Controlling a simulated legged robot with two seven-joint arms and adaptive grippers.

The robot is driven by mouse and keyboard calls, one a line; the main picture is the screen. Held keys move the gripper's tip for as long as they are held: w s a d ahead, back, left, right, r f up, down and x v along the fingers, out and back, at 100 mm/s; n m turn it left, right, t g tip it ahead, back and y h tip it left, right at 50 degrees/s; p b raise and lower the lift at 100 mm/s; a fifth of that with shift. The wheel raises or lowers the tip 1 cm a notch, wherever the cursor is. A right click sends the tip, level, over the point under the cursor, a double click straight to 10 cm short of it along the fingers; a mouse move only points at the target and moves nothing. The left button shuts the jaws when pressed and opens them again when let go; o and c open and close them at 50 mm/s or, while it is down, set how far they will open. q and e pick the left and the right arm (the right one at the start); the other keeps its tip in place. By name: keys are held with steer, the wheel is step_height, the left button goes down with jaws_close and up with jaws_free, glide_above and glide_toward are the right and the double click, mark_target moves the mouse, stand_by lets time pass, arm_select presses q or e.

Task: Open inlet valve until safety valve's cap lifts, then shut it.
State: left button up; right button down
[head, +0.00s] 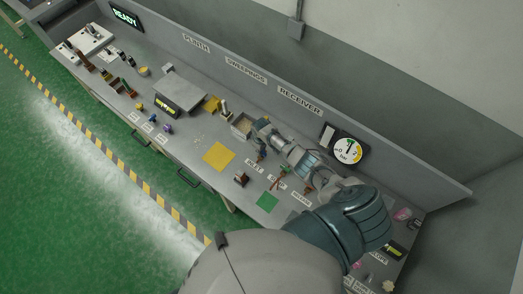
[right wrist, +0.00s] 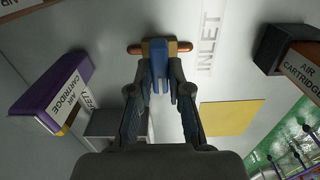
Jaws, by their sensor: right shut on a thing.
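In the right wrist view my right gripper (right wrist: 160,80) is shut on the inlet valve's handle (right wrist: 158,60), a blue upright piece. A brown bar (right wrist: 134,50) crosses behind it, beside the INLET label (right wrist: 208,40). In the head view the right gripper (head: 262,152) is at the bench just above the INLET label (head: 254,165), with my arm reaching in from the lower right. A round gauge (head: 348,151) marked in bar stands right of the RECEIVER sign; its needle is too small to read surely. I cannot make out the safety valve's cap. My left gripper is out of view.
A yellow square (head: 219,155) and a green square (head: 267,201) lie on the bench. Air cartridges stand either side of the gripper in the right wrist view, one purple-edged (right wrist: 52,92), one dark (right wrist: 290,55). A screen (head: 126,18) reads READY.

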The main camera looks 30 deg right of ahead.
steer(key=shift+w+a+r, duration=0.2)
steer(key=shift+w+r, duration=0.05)
steer(key=shift+w, duration=0.2)
steer(key=c, duration=1.1)
jaws_free()
steer(key=shift+s+f, duration=0.1)
steer(key=shift+f, duration=0.05)
step_height(320, 180, up, 12)
steer(key=shift+f, duration=0.1)
